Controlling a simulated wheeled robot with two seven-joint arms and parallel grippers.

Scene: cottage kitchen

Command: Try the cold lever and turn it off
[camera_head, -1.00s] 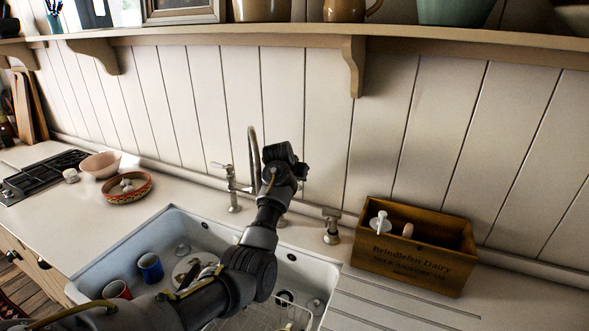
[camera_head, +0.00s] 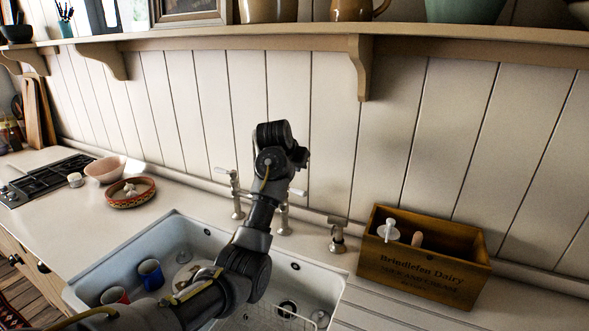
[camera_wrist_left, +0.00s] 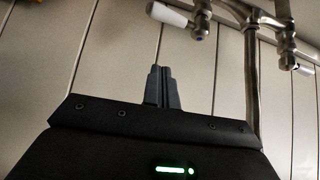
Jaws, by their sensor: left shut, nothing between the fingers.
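The tap stands behind the sink, with a white-handled left lever (camera_head: 227,171) and a right lever (camera_head: 298,191) in the head view. My left arm hides its spout there. The wrist view shows a white lever handle (camera_wrist_left: 168,14) at top centre, the tap's metal column (camera_wrist_left: 252,90) and a second valve (camera_wrist_left: 286,40) at the right. I cannot tell which lever is cold or whether water runs. My left gripper (camera_wrist_left: 162,76) is shut and empty, apart from the handle in the picture. Its fingertips are hidden in the head view. My right gripper is not in view.
The white sink (camera_head: 160,238) holds a blue mug (camera_head: 151,272), a red mug (camera_head: 115,296) and other dishes. A wooden crate (camera_head: 425,262) and a metal fitting (camera_head: 337,238) stand right of the tap. A shelf (camera_head: 300,35) runs above. The left counter holds two bowls.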

